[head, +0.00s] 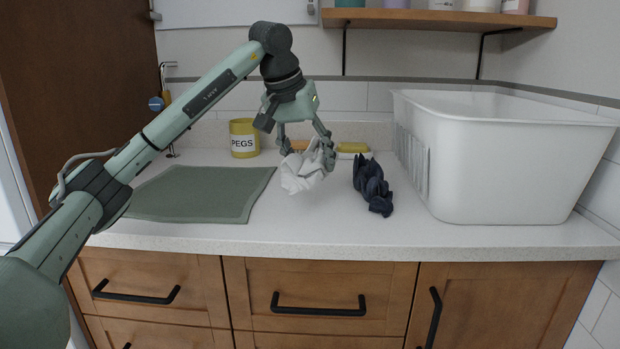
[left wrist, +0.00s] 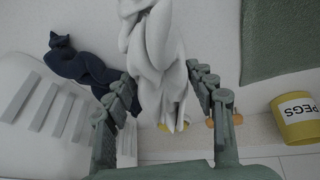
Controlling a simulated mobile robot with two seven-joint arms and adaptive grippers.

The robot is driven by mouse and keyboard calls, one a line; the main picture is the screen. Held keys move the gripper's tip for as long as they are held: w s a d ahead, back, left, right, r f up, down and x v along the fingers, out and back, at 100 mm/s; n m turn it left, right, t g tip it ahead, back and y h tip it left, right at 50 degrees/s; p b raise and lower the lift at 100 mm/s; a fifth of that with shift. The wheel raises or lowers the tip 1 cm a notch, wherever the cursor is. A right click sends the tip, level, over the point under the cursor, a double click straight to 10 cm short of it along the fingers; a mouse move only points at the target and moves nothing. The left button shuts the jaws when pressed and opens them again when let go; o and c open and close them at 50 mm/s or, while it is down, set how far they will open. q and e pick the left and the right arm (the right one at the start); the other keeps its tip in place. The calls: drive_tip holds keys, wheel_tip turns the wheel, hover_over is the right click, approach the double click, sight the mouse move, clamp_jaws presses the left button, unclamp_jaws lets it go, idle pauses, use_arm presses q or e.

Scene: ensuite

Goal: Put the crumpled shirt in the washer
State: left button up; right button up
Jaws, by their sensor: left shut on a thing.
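A crumpled white cloth (head: 301,171), which looks like the shirt, hangs from my left gripper (head: 307,146) over the middle of the counter. The gripper points down and its fingers are shut on the cloth. In the left wrist view the white cloth (left wrist: 158,62) bunches between the two fingers (left wrist: 168,98). I cannot tell whether its lower end touches the counter. A crumpled dark navy cloth (head: 372,185) lies on the counter just right of it, apart from the gripper. No washer can be made out. My right gripper is not in view.
A green mat (head: 200,193) lies left on the counter (head: 300,228). A yellow PEGS tin (head: 243,138) and a brush (head: 352,147) stand behind. A large white basket (head: 500,160) fills the right. A wooden shelf (head: 440,19) hangs above. The front middle of the counter is clear.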

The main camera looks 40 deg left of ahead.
use_arm(q)
wheel_tip(320, 180, down, 4)
drive_tip(key=shift+r, duration=0.25)
drive_tip(key=shift+f, duration=0.35)
drive_tip(key=o, duration=1.2)
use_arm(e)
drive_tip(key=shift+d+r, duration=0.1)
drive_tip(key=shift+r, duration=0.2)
use_arm(q)
drive_tip(key=shift+o, duration=0.2)
